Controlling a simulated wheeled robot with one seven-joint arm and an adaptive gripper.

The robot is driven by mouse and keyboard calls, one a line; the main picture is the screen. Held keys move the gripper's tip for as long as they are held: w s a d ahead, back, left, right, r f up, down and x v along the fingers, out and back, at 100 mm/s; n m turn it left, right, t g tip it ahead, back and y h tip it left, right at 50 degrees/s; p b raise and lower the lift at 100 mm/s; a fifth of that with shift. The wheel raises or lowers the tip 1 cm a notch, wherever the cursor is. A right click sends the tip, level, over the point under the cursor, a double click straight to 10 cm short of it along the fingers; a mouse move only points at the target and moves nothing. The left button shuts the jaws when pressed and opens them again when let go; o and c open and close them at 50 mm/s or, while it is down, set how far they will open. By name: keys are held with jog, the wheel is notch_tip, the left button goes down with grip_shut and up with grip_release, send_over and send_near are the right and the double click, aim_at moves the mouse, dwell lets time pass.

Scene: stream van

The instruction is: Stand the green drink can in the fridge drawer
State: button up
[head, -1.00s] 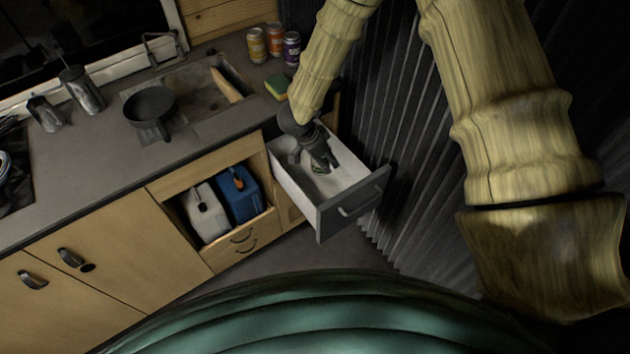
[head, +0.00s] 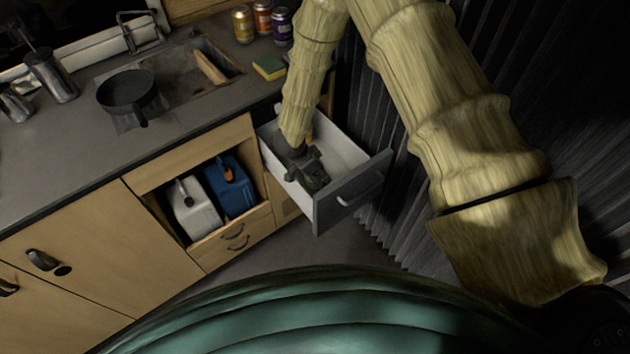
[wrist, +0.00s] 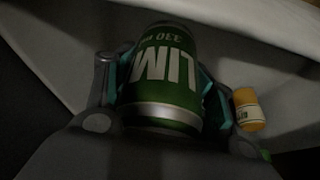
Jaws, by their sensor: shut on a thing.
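The green drink can (wrist: 165,75), with white lettering, is between the fingers of my gripper (wrist: 158,88) in the wrist view. The fingers are shut on its sides, and one silver end rim faces the camera. In the head view my gripper (head: 308,178) is down inside the open fridge drawer (head: 352,193), near its front. The drawer has white inner walls and a dark grey front with a handle. The can is hidden or too dark to make out in the head view. I cannot tell whether it touches the drawer floor.
A small orange and yellow container (wrist: 249,110) is in the drawer beside the can, to its right in the wrist view. A yellow can (head: 243,24), an orange can (head: 263,17) and a purple can (head: 283,25) stand on the counter near a sponge (head: 269,67).

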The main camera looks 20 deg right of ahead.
jog(key=shift+f+p, duration=0.6)
jog(key=shift+f, duration=2.6)
jog(key=shift+f, duration=0.15)
jog(key=o, duration=1.4)
jog(key=b+v, duration=0.2)
jog(key=v, duration=1)
